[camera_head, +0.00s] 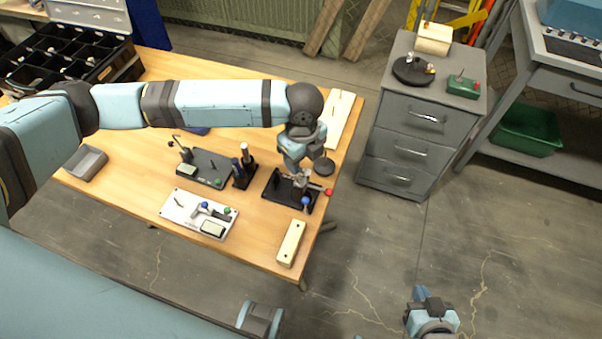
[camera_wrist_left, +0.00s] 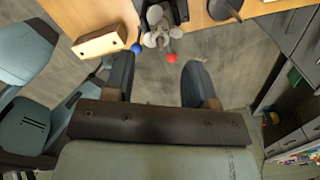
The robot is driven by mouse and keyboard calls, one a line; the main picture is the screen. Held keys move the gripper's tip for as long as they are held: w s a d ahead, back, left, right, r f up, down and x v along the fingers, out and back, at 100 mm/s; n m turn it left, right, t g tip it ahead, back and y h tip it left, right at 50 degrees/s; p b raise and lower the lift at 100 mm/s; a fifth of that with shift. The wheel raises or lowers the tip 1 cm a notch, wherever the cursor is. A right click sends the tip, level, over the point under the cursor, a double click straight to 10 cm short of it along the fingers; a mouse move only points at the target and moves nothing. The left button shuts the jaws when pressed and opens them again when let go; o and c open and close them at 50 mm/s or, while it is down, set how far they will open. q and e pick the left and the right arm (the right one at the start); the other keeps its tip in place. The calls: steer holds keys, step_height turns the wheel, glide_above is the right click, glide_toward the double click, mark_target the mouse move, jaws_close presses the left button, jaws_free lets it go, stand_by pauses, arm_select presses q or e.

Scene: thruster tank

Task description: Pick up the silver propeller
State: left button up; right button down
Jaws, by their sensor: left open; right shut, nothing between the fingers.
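A silver-grey lobed piece, seemingly the silver propeller (camera_wrist_left: 157,27), sits on a black stand near the table's edge. In the head view, this propeller (camera_head: 298,180) is partly hidden by my left gripper (camera_head: 296,165), which hangs just above and behind it. The stand (camera_head: 288,196) carries a blue ball (camera_head: 306,202) and a red ball (camera_head: 329,191). In the left wrist view, my left gripper (camera_wrist_left: 157,66) is open and empty, with the propeller ahead of its fingertips and apart from them. My right gripper (camera_head: 430,300) is shut and empty, low at the right, off the table.
A wooden block (camera_head: 291,243) lies near the stand at the table's front. A grey drawer cabinet (camera_head: 413,143) stands right of the table; floor between is clear.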

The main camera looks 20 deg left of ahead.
mark_target(301, 170)
arm_select(q)
step_height(301, 170, down, 5)
steer(key=shift+a+f, duration=0.15)
jaws_close()
